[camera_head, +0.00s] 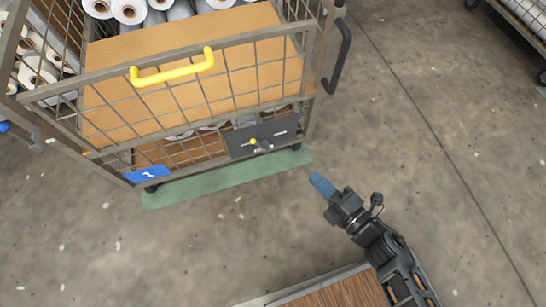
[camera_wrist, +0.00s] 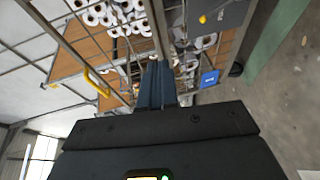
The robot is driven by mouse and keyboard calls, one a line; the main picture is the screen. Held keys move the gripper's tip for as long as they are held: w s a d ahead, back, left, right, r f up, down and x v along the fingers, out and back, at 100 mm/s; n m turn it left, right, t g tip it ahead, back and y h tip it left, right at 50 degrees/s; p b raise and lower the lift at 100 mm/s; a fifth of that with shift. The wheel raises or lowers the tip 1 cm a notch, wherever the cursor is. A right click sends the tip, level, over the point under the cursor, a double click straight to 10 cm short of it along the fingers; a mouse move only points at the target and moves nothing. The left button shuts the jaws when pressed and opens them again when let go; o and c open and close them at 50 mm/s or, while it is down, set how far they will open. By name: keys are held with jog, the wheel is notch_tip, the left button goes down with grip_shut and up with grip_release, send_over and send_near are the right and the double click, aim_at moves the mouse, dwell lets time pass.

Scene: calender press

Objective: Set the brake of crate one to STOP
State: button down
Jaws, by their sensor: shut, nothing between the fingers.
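Crate one is a wire-mesh cart with a brown metal frame (camera_head: 255,37) and a blue plate (camera_head: 148,174) marked 1. Low on its near side is a dark brake panel (camera_head: 240,146) with pale markings too small to read. A small yellow knob (camera_head: 252,141) and a greyish lever part sit on the panel; I cannot tell the brake's setting. My gripper (camera_head: 321,183), with blue fingers, is shut and empty, right of and nearer than the panel, apart from the crate. In the wrist view the closed fingers (camera_wrist: 157,84) point toward the crate; the panel (camera_wrist: 228,14) shows at top right.
A yellow handle (camera_head: 173,70) is on the crate's upper rail, and a dark loop handle (camera_head: 340,58) sticks out at its right corner. Another cart (camera_head: 524,20) stands top right. The concrete floor between is clear.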

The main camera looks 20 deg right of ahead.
aim_at(258, 145)
jog(key=w+f+n+g+y+b, duration=0.2)
jog(key=w+f+n+b, duration=0.45)
jog(key=f, duration=0.65)
jog(key=shift+n, duration=0.35)
jog(key=b+x, duration=0.2)
jog(key=x, duration=0.5)
jog(key=b+x, duration=0.1)
jog(key=x, duration=0.7)
jog(key=shift+d+f+b, duration=0.2)
jog(key=shift+b, duration=0.15)
jog(key=shift+w+a, duration=0.3)
jog(key=shift+w, duration=0.25)
jog(key=shift+g, duration=0.3)
jog(key=shift+a+f+n+h+p, duration=0.15)
jog(key=shift+a+n+h+p, duration=0.15)
jog(key=shift+a+p, duration=0.2)
jog(key=shift+a+f+n+h+p, duration=0.15)
jog(key=shift+a+n+h+p, duration=0.05)
jog(key=shift+a+n+p, duration=0.25)
